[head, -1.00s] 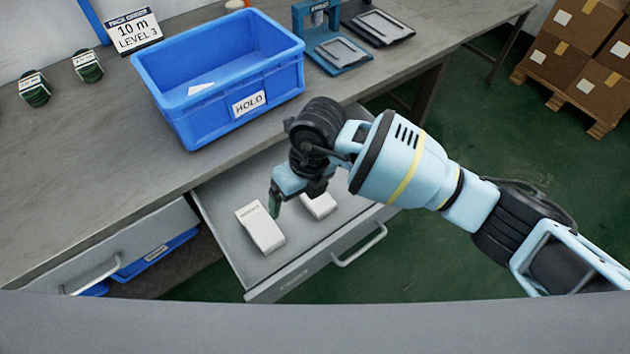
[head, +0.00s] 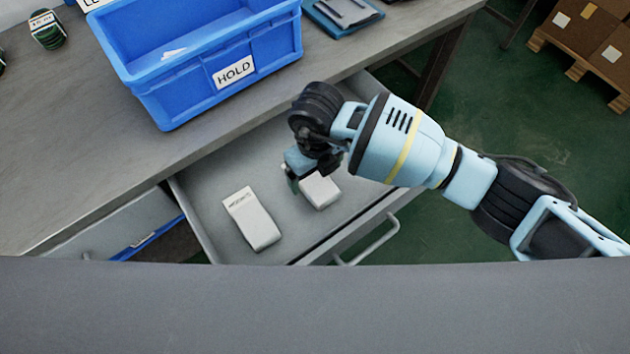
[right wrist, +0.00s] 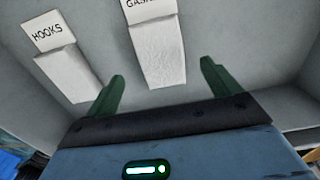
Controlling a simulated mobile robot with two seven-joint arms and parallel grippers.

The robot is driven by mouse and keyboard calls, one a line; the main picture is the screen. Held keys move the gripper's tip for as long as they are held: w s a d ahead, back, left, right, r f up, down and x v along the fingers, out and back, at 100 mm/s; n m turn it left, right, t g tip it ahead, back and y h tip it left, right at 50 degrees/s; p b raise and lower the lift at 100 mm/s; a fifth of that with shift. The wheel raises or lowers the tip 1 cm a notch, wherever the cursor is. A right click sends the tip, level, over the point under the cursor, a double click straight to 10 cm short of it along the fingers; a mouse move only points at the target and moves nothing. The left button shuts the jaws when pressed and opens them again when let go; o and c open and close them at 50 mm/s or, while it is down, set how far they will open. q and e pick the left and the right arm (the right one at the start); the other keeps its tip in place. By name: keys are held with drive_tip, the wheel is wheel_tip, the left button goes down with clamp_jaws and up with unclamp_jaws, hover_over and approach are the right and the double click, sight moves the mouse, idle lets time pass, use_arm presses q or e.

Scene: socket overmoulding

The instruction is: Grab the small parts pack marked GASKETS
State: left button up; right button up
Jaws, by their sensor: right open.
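The GASKETS pack, a white block, shows in the right wrist view (right wrist: 158,55) with its label cut off at the top edge as "GASK". It lies in the open drawer and appears to be the right-hand pack in the head view (head: 321,192), partly hidden by my gripper. My right gripper (right wrist: 162,78) is open and empty. Its green fingers point towards this pack, which shows between them, a little ahead. In the head view my right gripper (head: 303,182) is at this pack's left side; contact cannot be told. My left gripper is not in view.
A white HOOKS pack (right wrist: 67,62) lies to the left; it also shows in the head view (head: 250,219). The grey drawer (head: 213,195) has free floor around both packs. A blue HOLD crate (head: 196,95) stands on the bench (head: 70,160) above the drawer.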

sight(318, 185)
drive_tip(key=shift+s+d+f, duration=0.1)
drive_tip(key=shift+f, duration=1.2)
drive_tip(key=shift+s+d+f, duration=0.1)
drive_tip(key=shift+f, duration=1.2)
drive_tip(key=shift+w, duration=0.1)
drive_tip(key=c, duration=1.1)
drive_tip(key=shift+r+p, duration=0.35)
drive_tip(key=shift+r, duration=4.75)
